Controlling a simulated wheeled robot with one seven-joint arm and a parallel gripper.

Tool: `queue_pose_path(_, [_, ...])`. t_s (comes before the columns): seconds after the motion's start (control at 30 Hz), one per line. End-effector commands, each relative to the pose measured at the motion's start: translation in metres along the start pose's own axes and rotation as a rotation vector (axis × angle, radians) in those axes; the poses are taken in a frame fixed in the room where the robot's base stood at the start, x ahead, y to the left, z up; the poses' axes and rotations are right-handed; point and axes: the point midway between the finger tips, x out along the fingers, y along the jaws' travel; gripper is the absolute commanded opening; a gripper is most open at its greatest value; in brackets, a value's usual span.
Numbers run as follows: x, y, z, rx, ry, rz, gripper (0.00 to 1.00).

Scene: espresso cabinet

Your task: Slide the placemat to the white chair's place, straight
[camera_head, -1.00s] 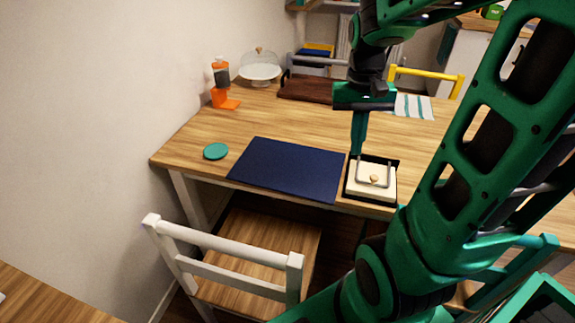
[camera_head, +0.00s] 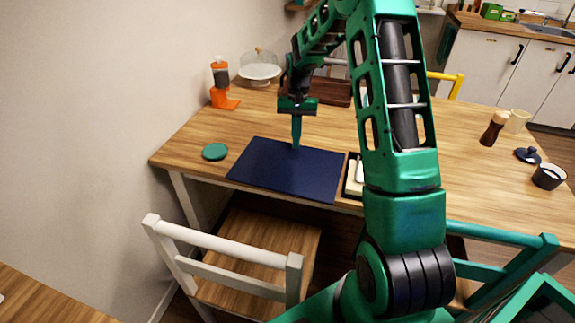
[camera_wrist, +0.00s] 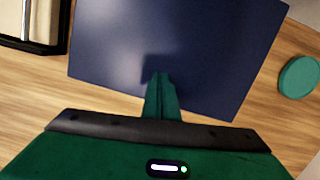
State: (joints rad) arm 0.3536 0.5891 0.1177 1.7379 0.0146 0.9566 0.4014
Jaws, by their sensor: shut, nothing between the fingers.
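The dark blue placemat (camera_head: 285,170) lies flat on the wooden table near its front edge, in front of the white chair (camera_head: 225,248).
A teal coaster (camera_head: 215,152) lies left of the placemat. A black tray (camera_head: 349,191) with a white block stands close to its right, partly hidden by my arm. An orange dispenser (camera_head: 221,88) and a domed cake stand (camera_head: 259,70) stand at the back left.

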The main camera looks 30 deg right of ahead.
Motion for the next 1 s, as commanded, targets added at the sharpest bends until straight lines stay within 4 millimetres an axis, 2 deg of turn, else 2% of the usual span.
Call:
queue_pose_path(0.17, [0.014,-0.010,-0.009,0.007,-0.011,-0.011,0.00])
queue_pose_path(0.33, [0.016,-0.011,0.002,0.006,-0.011,-0.013,0.00])
queue_pose_path(0.8, [0.029,-0.011,0.086,0.005,-0.012,-0.011,0.00])
queue_pose_path(1.0, [0.036,-0.012,0.110,0.006,-0.012,-0.012,0.00])
